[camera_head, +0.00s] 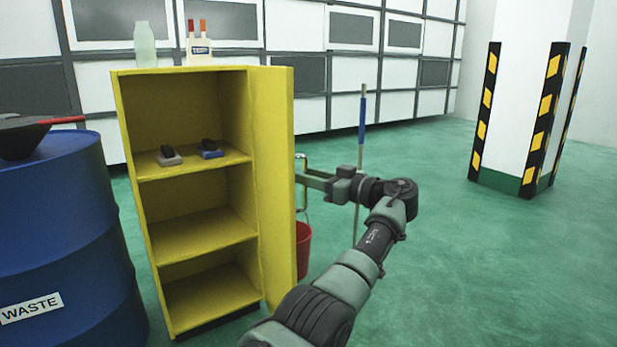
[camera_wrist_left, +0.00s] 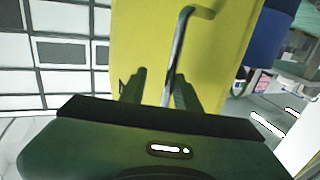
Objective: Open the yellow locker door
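The yellow locker (camera_head: 122,130) stands open at the left of the head view, its shelves in plain sight. Its yellow door (camera_head: 270,150) is swung wide out on the right side and also fills the upper middle of the left wrist view (camera_wrist_left: 220,50). A metal bar handle (camera_wrist_left: 178,45) is on the door's outer face. My left gripper (camera_wrist_left: 158,88) is at the handle, with a finger on either side of the bar and a visible gap between them. It also shows beside the door in the head view (camera_head: 304,179). My right gripper is out of view.
A blue waste drum (camera_head: 60,220) stands left of the locker. A red bucket (camera_head: 303,245) and a blue-gripped pole (camera_head: 362,125) are behind my left arm. Bottles (camera_head: 145,45) stand on the locker. A striped pillar (camera_head: 525,110) is at right; the green floor before it is clear.

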